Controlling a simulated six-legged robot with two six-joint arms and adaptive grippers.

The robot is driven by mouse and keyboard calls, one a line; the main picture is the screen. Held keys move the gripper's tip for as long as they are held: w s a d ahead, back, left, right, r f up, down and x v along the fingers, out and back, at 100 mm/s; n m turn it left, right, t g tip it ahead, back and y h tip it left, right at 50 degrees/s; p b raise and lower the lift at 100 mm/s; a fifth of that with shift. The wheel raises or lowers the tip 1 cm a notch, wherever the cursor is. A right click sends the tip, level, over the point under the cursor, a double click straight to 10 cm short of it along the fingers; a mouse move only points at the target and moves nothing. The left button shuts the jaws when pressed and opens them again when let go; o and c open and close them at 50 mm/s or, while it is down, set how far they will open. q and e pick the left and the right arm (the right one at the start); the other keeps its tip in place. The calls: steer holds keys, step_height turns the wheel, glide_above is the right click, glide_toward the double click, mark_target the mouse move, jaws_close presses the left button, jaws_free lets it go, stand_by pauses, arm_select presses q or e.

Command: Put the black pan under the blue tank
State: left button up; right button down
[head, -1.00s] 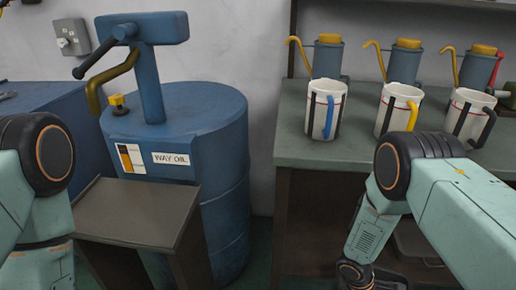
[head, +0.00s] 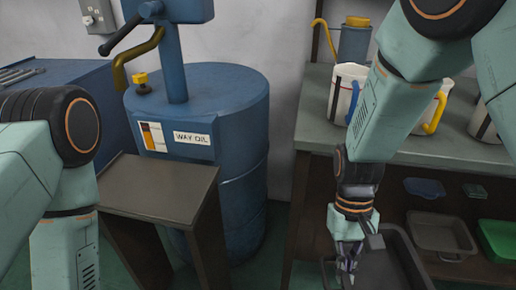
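The blue tank (head: 245,150) is a drum labelled WAY OIL, with a pump on top and an ochre spout reaching to the left. A small dark stand (head: 160,190) is in front of it, below the spout. The black pan (head: 400,265) is at the bottom right of the head view, partly cut off by the frame. My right gripper (head: 347,266) points down at the pan's left edge and appears shut on it; the exact contact is hard to see. My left arm is at the left edge and its gripper is out of view.
A grey bench (head: 455,148) at right carries white mugs (head: 345,90) and a blue can (head: 354,45), partly hidden by my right arm. Below it are a grey tray (head: 442,236) and a green bin (head: 497,238). A blue cabinet (head: 65,78) stands at left.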

steer(key=w+r, duration=0.1)
steer(key=r, duration=0.1)
steer(key=w+r, duration=0.1)
steer(key=w, duration=0.1)
steer(key=shift+r, duration=0.35)
